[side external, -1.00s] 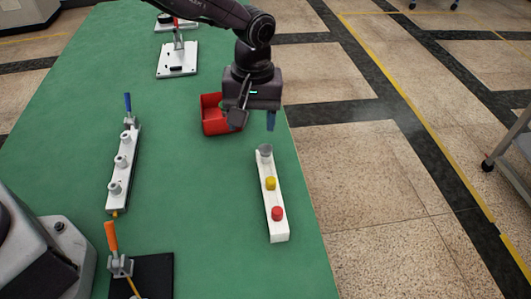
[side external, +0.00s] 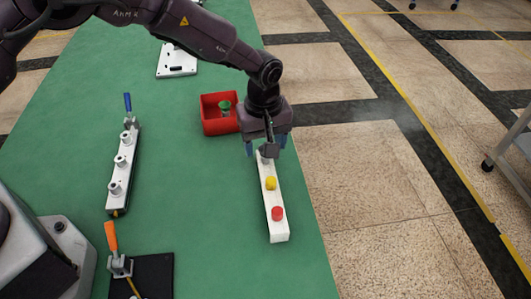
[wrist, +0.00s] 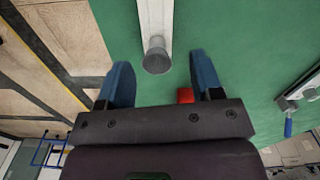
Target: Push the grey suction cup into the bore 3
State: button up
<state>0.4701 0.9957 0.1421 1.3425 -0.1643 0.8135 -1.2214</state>
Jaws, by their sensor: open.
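The grey suction cup (wrist: 157,55) stands at the far end of a white strip (side external: 274,202), with a yellow cup (side external: 270,184) and a red cup (side external: 277,213) farther along it. In the side view the grey cup is mostly hidden behind my gripper (side external: 266,151). My gripper is open, pointing down over that end. In the wrist view the cup shows between the two blue fingers, a little beyond the tips, with space on both sides. A white bar (side external: 119,177) with three grey round fittings lies to the left; I cannot tell which is bore 3.
A red bin (side external: 219,128) with a small greenish thing inside stands just left of my gripper. A blue-handled clamp (side external: 128,103) is at the bar's far end. An orange-handled clamp (side external: 111,237) is at the near left. Green table between bar and strip is clear.

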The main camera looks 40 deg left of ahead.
jog(key=shift+w+f, duration=0.2)
jog(key=shift+f, duration=1.75)
jog(key=c, duration=0.9)
jog(key=shift+c, duration=0.2)
jog(key=shift+r, duration=0.15)
